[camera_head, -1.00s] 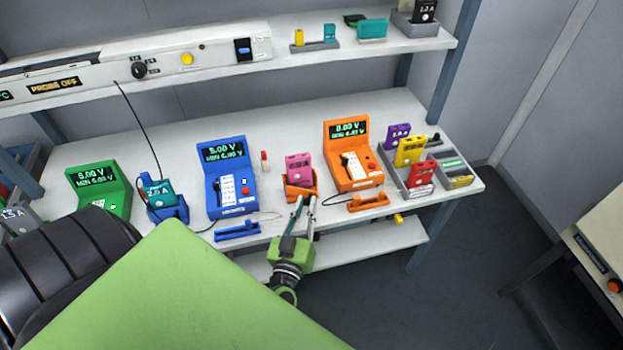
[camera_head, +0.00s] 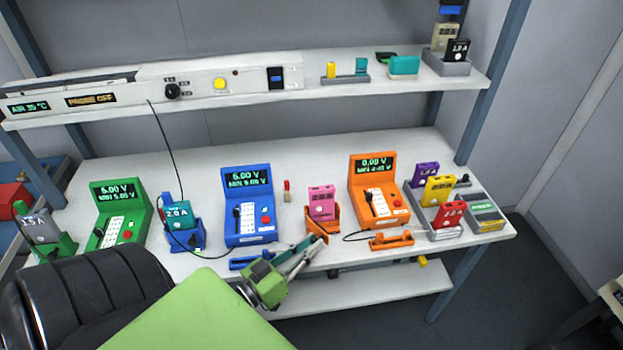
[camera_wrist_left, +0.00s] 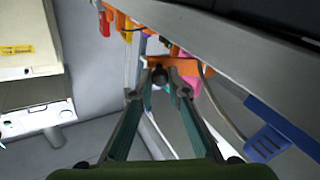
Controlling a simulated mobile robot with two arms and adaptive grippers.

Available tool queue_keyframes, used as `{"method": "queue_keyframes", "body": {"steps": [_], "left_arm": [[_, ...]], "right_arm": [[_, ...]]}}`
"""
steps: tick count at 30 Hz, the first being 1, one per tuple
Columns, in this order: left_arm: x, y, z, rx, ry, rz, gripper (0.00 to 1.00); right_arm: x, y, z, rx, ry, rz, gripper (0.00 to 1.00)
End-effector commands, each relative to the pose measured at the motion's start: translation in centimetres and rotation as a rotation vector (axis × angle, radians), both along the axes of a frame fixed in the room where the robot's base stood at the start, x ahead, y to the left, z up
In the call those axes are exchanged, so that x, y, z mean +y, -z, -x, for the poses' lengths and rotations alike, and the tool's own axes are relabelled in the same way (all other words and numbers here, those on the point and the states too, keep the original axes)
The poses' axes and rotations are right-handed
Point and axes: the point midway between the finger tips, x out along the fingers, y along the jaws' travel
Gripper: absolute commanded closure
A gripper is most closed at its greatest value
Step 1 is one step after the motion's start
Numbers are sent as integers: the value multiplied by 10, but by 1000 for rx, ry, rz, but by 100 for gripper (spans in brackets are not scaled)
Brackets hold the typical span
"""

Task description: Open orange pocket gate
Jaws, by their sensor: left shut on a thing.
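The orange pocket (camera_head: 333,218) stands near the front edge of the bench and holds a pink pouch cell (camera_head: 321,200) upright. My left gripper (camera_head: 318,243) reaches in from the front left, its fingertips at the front of the pocket. In the left wrist view, the left gripper (camera_wrist_left: 160,84) is shut on a small dark knob (camera_wrist_left: 158,74). Orange plastic (camera_wrist_left: 143,60) shows right behind the knob. How far the pocket's gate is open cannot be told, since the fingers cover its front. My right gripper is not in view.
The orange meter (camera_head: 377,200) stands right of the pocket, with a low orange holder (camera_head: 391,241) before it. The blue meter (camera_head: 246,215) and a blue holder (camera_head: 249,260) are on the left. A grey tray (camera_head: 447,235) with cells is at the right.

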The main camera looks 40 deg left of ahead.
Motion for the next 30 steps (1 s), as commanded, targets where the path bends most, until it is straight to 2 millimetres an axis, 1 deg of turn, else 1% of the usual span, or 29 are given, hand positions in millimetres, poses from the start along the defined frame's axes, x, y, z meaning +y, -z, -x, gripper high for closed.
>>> {"method": "queue_keyframes", "body": {"steps": [9,10,11,12,23,26,30], "left_arm": [[0,1,1,4,0,-1,100],[0,1,1,4,0,-1,79],[0,1,0,4,0,-1,72],[0,1,0,3,0,0,67],[0,1,3,1,0,0,67],[1,2,12,3,0,1,67],[5,5,38,7,0,-1,67]], "right_arm": [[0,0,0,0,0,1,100],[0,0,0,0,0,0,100],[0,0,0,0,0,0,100],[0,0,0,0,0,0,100],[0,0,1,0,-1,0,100],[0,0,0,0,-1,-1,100],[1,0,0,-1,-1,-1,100]]}}
